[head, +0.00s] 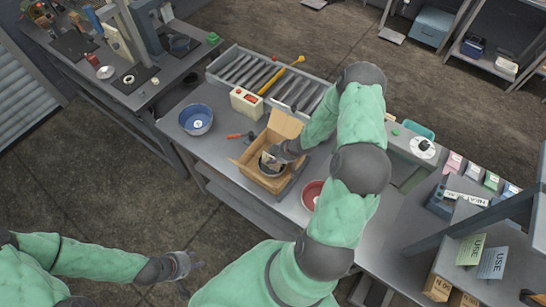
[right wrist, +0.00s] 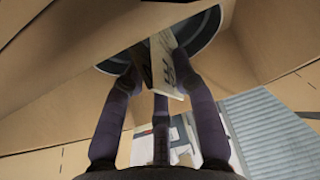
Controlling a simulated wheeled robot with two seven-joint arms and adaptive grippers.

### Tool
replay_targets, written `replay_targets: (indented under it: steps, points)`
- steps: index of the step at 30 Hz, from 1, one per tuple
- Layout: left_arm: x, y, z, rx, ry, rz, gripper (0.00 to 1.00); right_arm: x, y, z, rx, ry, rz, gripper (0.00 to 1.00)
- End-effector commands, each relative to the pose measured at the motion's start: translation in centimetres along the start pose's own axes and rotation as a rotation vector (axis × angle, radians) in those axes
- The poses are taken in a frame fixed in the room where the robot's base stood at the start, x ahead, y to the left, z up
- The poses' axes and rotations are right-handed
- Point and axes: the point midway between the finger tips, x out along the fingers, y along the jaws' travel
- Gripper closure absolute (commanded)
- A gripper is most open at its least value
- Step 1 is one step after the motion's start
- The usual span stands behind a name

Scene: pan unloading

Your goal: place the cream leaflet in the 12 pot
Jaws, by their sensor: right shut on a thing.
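A cardboard box (head: 243,166) stands open on the workbench. My right gripper (head: 274,155) reaches down into it and is shut on the cream leaflet (head: 268,162). In the right wrist view the leaflet (right wrist: 163,62), with dark print, stands between the fingers (right wrist: 157,85). Behind it is a round dark pan (right wrist: 205,38) in the box, partly hidden; I cannot tell whether the leaflet touches it. A blue pot (head: 196,119) stands left of the box and a red pot (head: 312,193) to its right. No number 12 is readable. My left gripper (head: 198,265) is open and empty, away from the bench.
A red-handled tool (head: 240,135) lies between blue pot and box. The box flaps surround my right gripper. A shelf with cards (head: 490,262) stands at right.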

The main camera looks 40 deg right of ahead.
Motion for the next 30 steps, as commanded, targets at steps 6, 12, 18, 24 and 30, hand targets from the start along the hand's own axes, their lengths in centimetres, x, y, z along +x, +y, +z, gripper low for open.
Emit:
replay_targets:
  steps: [6,12,18,24,30]
  points:
    - [-0.06,0.02,-0.01,0.0,0.0,0.0,0.6,-0.05,0.0,-0.03,0.0,0.0,0.0,0.46]
    - [-0.05,0.02,-0.01,0.0,0.0,0.0,0.6,-0.04,0.0,-0.03,0.0,0.0,0.0,0.44]
    - [-0.05,0.01,-0.01,0.0,0.0,0.0,0.6,-0.04,-0.01,-0.03,0.0,0.0,0.0,0.44]
    - [-0.04,0.01,0.0,0.0,0.0,0.0,0.6,-0.03,-0.01,-0.02,0.0,0.0,0.0,0.44]
    - [-0.72,0.26,0.03,0.0,0.0,0.0,0.6,-0.67,-0.01,-0.43,0.0,0.0,0.0,0.44]
